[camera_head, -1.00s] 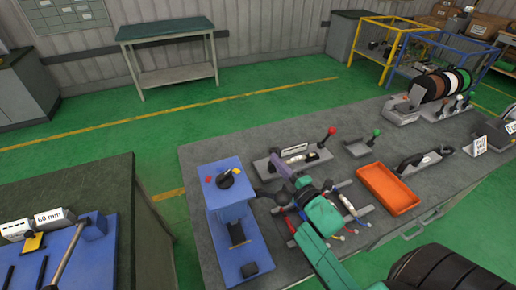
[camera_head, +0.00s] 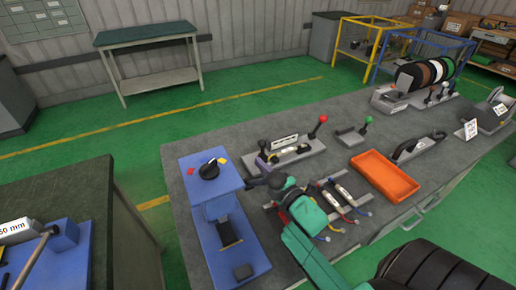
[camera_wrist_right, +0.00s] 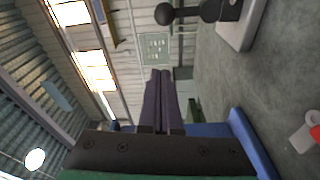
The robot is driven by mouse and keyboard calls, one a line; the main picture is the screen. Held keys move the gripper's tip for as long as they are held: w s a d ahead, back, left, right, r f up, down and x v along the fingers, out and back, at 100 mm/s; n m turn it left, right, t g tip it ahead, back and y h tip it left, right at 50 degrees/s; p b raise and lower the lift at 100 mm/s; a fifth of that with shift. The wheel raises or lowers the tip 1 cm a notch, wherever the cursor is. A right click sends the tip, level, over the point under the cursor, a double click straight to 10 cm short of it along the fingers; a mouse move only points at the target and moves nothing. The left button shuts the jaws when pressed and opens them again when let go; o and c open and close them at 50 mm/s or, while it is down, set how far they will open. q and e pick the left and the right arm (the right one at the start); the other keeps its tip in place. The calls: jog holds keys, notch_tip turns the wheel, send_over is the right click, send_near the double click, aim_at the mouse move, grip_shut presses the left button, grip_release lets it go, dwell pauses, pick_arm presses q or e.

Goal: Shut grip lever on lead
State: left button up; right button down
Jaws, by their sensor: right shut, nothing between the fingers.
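A long grey fixture (camera_head: 309,148) lies on the bench with a white label plate and a slim part clamped along it. It has a red-knobbed lever (camera_head: 322,120) upright at its right end and a black-knobbed lever (camera_head: 263,145) at its left end. The black knob also shows in the right wrist view (camera_wrist_right: 164,14). I cannot tell which lever is the grip lever, or see the lead clearly. My right gripper (camera_head: 262,166) has purple fingers, shut and empty, just in front of the fixture's left end. Its fingers fill the middle of the right wrist view (camera_wrist_right: 160,95). My left gripper is out of view.
A blue stand (camera_head: 212,180) with a black dial is left of my right gripper. Cables and small clamps (camera_head: 345,190) lie to its right. An orange tray (camera_head: 384,175), a green-knobbed fixture (camera_head: 354,134) and cable spools (camera_head: 428,75) stand farther right.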

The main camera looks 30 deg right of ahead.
aim_at(262, 148)
jog(key=w+p, duration=0.2)
jog(key=w, duration=0.7)
jog(key=d, duration=0.1)
jog(key=s+d+p, duration=0.1)
jog(key=d, duration=0.1)
jog(key=shift+s+f, duration=0.1)
jog(key=shift+f, duration=0.1)
jog(key=shift+d, duration=0.1)
jog(key=shift+d+m, duration=0.2)
jog(key=shift+m, duration=0.1)
